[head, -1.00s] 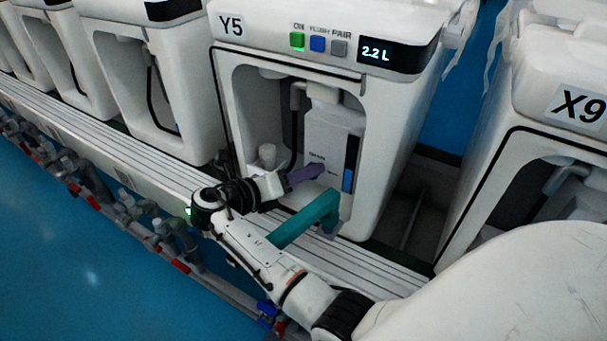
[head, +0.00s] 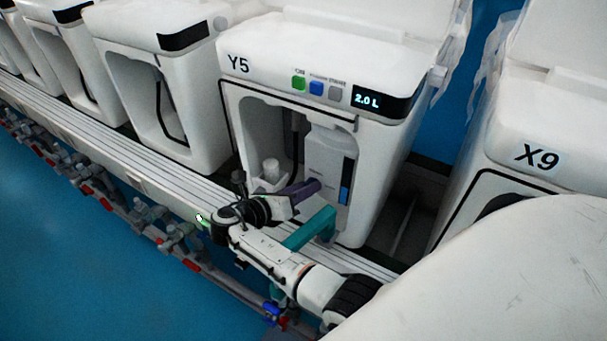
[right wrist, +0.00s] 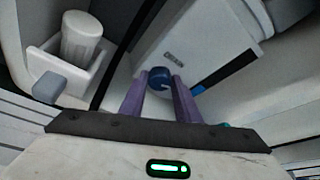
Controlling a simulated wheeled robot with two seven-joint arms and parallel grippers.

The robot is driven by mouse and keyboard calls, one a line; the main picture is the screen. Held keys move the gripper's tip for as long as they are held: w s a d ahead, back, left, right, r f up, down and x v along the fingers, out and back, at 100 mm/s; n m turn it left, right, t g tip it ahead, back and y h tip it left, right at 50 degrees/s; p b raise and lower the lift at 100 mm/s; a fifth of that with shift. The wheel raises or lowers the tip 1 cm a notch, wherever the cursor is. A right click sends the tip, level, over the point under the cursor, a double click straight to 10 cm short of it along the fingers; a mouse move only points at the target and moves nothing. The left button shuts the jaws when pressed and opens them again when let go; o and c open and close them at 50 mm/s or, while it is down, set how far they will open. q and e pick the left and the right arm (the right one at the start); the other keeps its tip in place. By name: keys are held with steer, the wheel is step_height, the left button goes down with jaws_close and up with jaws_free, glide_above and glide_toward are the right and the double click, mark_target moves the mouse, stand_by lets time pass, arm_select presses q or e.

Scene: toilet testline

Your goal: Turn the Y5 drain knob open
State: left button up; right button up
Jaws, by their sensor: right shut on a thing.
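The Y5 station (head: 238,64) stands in the middle of the head view, its front bay open and its display (head: 367,100) reading 2.0 L. The drain knob (right wrist: 159,78) is a round dark blue disc on the front of the white tank (right wrist: 195,65). In the head view the knob is hidden by my right gripper (head: 318,185). In the right wrist view, my right gripper's purple fingers (right wrist: 159,88) are shut on the knob, one at each side. A light mark shows on the knob's face, too small to read. My left gripper is not in view.
A white cylinder (head: 270,170) stands left of the tank in the bay; it also shows in the right wrist view (right wrist: 82,38). A teal angled bar (head: 312,229) is near my right arm. Station X9 (head: 537,157) is at right. Pipes with red valves (head: 192,265) run below.

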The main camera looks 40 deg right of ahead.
steer(key=shift+r+m+t+y+p, duration=0.4)
steer(key=shift+m+p, duration=0.3)
steer(key=shift+p, duration=0.75)
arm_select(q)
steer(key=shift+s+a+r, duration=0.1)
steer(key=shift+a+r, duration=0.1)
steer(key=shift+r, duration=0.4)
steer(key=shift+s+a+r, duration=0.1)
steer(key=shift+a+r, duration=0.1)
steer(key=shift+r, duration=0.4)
arm_select(e)
steer(key=shift+f+m, duration=0.3)
steer(key=shift+m, duration=0.1)
steer(key=shift+s, duration=0.1)
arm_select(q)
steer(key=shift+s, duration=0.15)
arm_select(e)
steer(key=o, duration=1)
steer(key=shift+o, duration=0.2)
arm_select(q)
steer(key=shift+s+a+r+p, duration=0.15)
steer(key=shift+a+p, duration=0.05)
steer(key=shift+p, duration=0.45)
arm_select(e)
steer(key=v, duration=1)
steer(key=shift+s, duration=0.2)
steer(key=shift+r, duration=0.1)
